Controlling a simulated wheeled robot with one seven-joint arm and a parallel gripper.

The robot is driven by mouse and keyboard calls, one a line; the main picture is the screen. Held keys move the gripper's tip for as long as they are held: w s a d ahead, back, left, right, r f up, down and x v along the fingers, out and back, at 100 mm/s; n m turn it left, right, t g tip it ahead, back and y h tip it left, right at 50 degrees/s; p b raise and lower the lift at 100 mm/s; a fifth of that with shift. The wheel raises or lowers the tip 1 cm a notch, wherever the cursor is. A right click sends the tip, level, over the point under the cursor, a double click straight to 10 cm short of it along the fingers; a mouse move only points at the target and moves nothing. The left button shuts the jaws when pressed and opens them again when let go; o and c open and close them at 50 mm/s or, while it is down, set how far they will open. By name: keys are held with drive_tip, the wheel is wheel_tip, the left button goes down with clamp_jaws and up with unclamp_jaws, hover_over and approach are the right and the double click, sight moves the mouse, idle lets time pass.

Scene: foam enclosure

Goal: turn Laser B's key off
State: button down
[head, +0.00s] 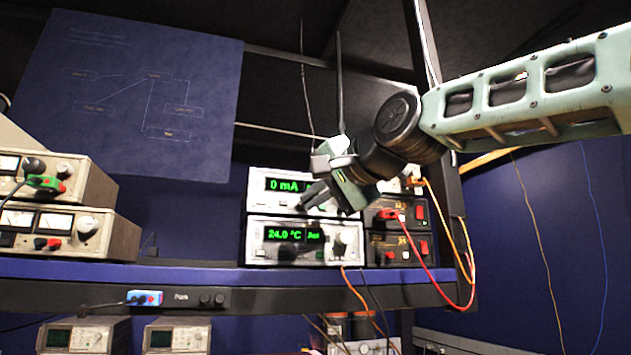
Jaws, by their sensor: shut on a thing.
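No label naming Laser B is readable. Beneath it, a similar instrument (258,244) reads 24.0 °C and has a round knob at its right.
Black boxes with red switches (391,250) and plugged red and orange cables (436,277) stand just right of the instruments. Beige metered supplies (105,233) sit at the left. A dark post (452,215) rises behind my arm.

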drive_tip(key=n+h, duration=0.1)
drive_tip(key=n, duration=0.1)
drive_tip(key=n+h+p, duration=0.1)
drive_tip(key=n+h, duration=0.1)
drive_tip(key=n, duration=0.1)
drive_tip(key=n+h+p, duration=0.1)
drive_tip(key=n+h, duration=0.1)
drive_tip(key=shift+s+a+r+n, duration=0.1)
drive_tip(key=shift+a+r+n, duration=0.05)
drive_tip(key=shift+a+n, duration=0.25)
idle(0.6)
drive_tip(key=c, duration=1.6)
unclamp_jaws()
drive_tip(key=shift+s, duration=0.1)
drive_tip(key=b+v, duration=0.4)
drive_tip(key=v, duration=1.3)
drive_tip(key=shift+s, duration=0.2)
drive_tip(key=shift+a, duration=0.15)
